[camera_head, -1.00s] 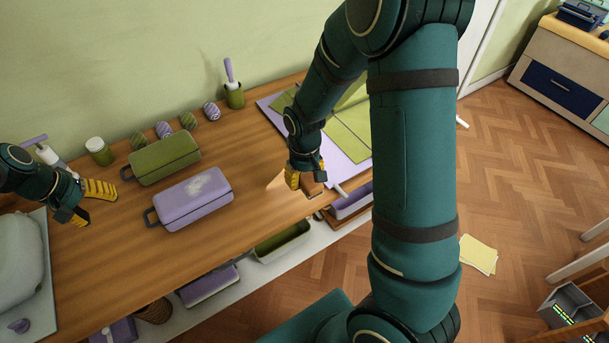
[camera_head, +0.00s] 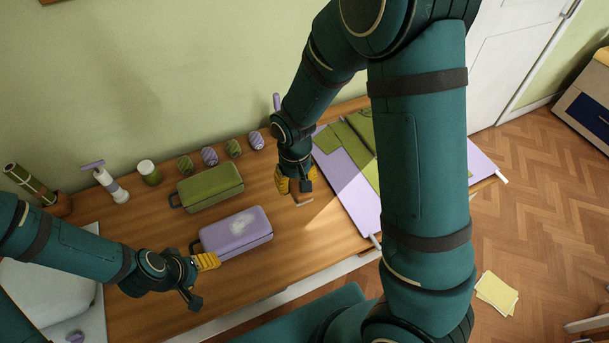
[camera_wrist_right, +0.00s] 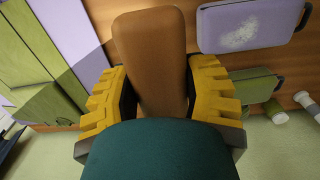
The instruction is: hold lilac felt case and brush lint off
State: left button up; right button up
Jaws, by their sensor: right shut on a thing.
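The lilac felt case (camera_head: 245,243) lies on the wooden table with a pale lint patch on its top. It also shows in the right wrist view (camera_wrist_right: 280,12). My left gripper (camera_head: 200,280) is open beside the case's left end, close to its dark handle; I cannot tell whether it touches. My right gripper (camera_head: 294,190) is shut on a brown block, apparently the brush (camera_wrist_right: 150,60), to the right of the case and apart from it. The brush's working side is hidden.
A green case (camera_head: 210,187) lies behind the lilac one. Several striped rolls (camera_head: 209,156), a jar (camera_head: 149,173) and a white bottle (camera_head: 110,184) line the wall. A lilac and green mat (camera_head: 345,180) covers the right side. Bare table lies in front of the right gripper.

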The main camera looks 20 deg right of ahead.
pick_arm(q)
jog(key=shift+s+r, duration=0.2)
jog(key=shift+s, duration=0.2)
pick_arm(e)
jog(key=shift+a+r, duration=0.15)
jog(key=shift+r, duration=0.05)
pick_arm(q)
jog(key=shift+f+b, duration=0.4)
jog(key=shift+f, duration=0.05)
pick_arm(e)
jog(key=d, duration=1)
